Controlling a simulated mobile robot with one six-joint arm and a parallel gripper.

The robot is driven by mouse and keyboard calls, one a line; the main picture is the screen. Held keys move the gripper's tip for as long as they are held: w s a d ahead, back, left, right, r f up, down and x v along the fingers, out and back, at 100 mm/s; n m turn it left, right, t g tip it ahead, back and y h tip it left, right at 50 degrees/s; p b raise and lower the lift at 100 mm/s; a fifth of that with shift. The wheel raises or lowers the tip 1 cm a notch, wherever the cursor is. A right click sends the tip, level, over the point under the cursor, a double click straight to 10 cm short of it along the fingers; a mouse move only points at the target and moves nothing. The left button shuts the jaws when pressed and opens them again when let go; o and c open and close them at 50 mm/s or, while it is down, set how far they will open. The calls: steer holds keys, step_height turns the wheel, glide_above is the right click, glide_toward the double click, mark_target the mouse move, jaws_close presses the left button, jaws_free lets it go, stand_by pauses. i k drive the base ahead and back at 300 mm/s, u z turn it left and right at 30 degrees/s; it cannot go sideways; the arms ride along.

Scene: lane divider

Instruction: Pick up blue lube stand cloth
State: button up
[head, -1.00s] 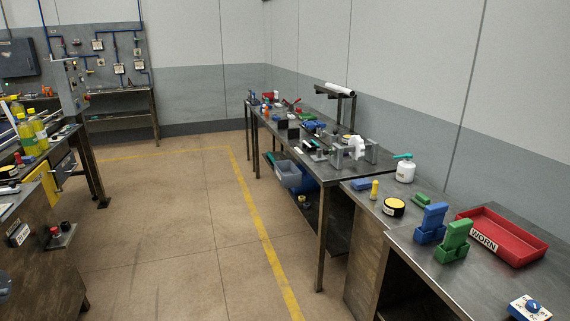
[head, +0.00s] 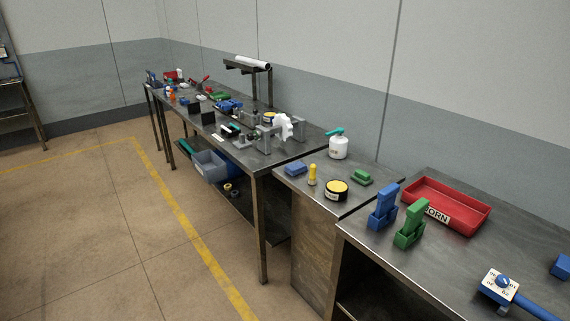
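A small blue folded piece that looks like the cloth (head: 295,170) lies flat on the lube stand (head: 322,204), the low metal-topped stand in the middle of the head view. It lies near the stand's left end, beside a small yellow bottle (head: 312,175). A similar green folded piece (head: 361,177) lies on the same top, farther right. A round black tin with a yellow lid (head: 336,191) sits between them, toward the front. A white container with a teal top (head: 338,146) stands at the back. My gripper is not in view.
A long cluttered workbench (head: 280,158) adjoins the stand on the left. Open floor (head: 100,240) with a yellow line lies left.

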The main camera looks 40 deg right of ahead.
mark_target(294, 169)
steer(key=u, duration=0.05)
steer(key=i, duration=1.45)
steer(key=u, duration=0.05)
